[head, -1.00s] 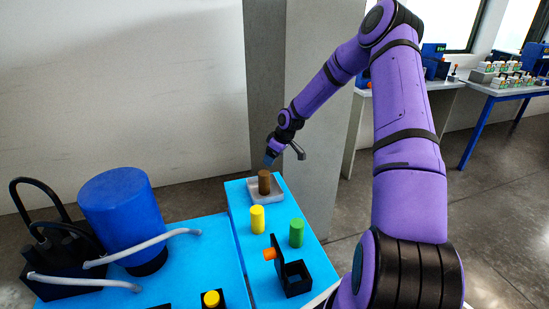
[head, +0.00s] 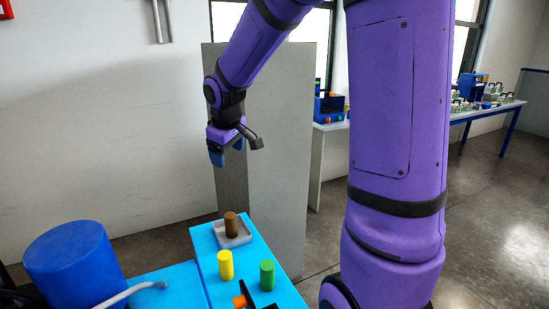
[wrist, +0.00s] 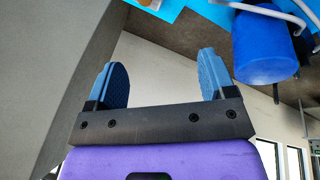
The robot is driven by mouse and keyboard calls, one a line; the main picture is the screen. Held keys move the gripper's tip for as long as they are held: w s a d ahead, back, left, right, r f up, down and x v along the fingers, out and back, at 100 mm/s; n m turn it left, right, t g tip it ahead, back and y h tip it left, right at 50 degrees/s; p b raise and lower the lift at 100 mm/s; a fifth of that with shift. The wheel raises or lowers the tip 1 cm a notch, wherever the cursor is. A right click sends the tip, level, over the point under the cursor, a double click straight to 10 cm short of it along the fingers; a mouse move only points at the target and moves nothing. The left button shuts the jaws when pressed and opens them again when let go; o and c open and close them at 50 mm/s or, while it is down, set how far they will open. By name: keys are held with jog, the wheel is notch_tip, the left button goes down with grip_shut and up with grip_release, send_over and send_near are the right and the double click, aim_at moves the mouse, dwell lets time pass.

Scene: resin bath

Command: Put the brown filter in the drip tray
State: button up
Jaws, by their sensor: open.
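The brown filter (head: 231,225) stands upright in the grey drip tray (head: 245,238) at the far end of the blue bench. My gripper (head: 227,160) is raised well above the tray, apart from the filter, with nothing in it. In the wrist view my gripper (wrist: 163,82) shows two blue fingers spread wide and empty. A small piece of the tray or filter may show at the top edge of the wrist view, but it is too cut off to tell.
A yellow cylinder (head: 225,265) and a green cylinder (head: 267,274) stand on the blue bench nearer than the tray. A black holder with an orange knob (head: 239,301) is at the bottom edge. A blue drum (head: 75,265) stands left. A grey panel (head: 280,150) rises behind the bench.

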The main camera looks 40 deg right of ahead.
jog(key=s+a+r+m, duration=0.1)
jog(key=s+a+r, duration=0.1)
jog(key=s, duration=0.6)
jog(key=s+a+r+m+t+y, duration=0.1)
jog(key=s+a+r, duration=0.2)
jog(key=s, duration=0.6)
jog(key=s+a+r+m+t, duration=0.1)
jog(key=s+r, duration=0.3)
jog(key=s, duration=0.5)
jog(key=shift+s+a+r+m+y, duration=0.15)
jog(key=shift+s+a+m+y, duration=0.2)
jog(key=shift+a, duration=0.5)
